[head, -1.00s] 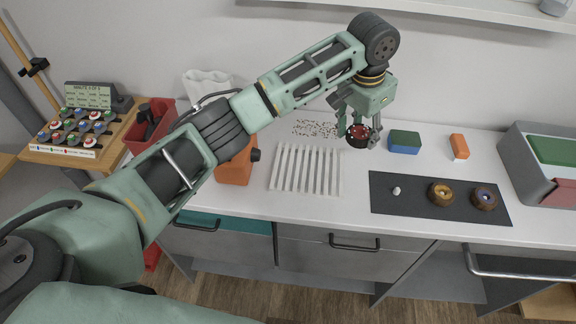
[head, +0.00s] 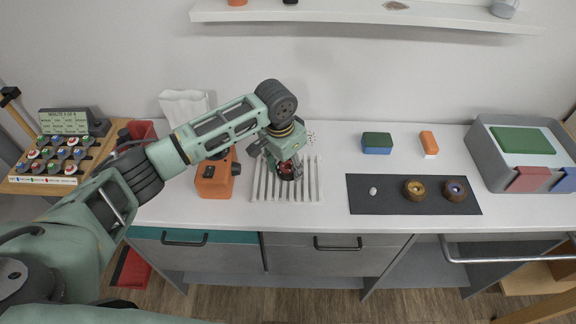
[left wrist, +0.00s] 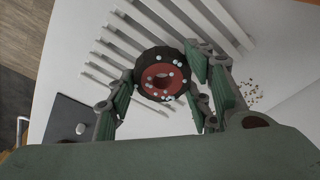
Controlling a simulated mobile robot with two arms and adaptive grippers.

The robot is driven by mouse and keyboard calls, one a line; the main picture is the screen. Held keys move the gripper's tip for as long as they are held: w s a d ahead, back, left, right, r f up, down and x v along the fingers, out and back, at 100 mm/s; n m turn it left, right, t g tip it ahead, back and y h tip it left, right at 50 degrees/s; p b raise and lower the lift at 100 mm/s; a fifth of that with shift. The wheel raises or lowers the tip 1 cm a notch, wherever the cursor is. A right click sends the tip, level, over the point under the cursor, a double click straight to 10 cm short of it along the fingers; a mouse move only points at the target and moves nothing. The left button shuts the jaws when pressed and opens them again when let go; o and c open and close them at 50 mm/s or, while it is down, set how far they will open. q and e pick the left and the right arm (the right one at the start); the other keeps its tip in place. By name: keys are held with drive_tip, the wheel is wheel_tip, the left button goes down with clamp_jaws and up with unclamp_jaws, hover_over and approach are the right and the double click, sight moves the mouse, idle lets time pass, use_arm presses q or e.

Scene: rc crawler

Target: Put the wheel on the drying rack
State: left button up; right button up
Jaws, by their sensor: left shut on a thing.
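The wheel (head: 287,168) has a dark tyre and a red hub. It also shows in the left wrist view (left wrist: 160,80), with pale droplets on it. My left gripper (head: 284,166) is shut on the wheel, with its fingers on either side. The wheel is over the white slatted drying rack (head: 312,190), near its middle. I cannot tell whether it touches the slats. In the left wrist view the rack's slats (left wrist: 125,50) show beyond the wheel. My right gripper is not in view.
An orange device (head: 213,180) stands just left of the rack. A dark mat (head: 385,200) with two brown wheels (head: 414,190) and a small white piece lies to the right. A blue and green sponge (head: 377,143) and a grey bin (head: 480,165) are farther right.

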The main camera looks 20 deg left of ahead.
sight(283, 171)
use_arm(q)
drive_tip(key=shift+f, duration=0.75)
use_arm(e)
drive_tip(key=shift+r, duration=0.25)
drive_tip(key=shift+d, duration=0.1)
use_arm(q)
drive_tip(key=shift+f, duration=0.15)
drive_tip(key=o, duration=1.1)
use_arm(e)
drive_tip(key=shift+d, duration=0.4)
use_arm(q)
drive_tip(key=shift+s+a+r+b, duration=0.15)
drive_tip(key=shift+s+r+b, duration=0.1)
drive_tip(key=shift+r, duration=1.8)
drive_tip(key=shift+s+a+r+b, duration=0.15)
drive_tip(key=shift+s+r+b, duration=0.15)
drive_tip(key=shift+r, duration=1.7)
drive_tip(key=shift+s+a+r+b, duration=0.15)
drive_tip(key=shift+s+r+b, duration=0.1)
drive_tip(key=shift+r, duration=1.8)
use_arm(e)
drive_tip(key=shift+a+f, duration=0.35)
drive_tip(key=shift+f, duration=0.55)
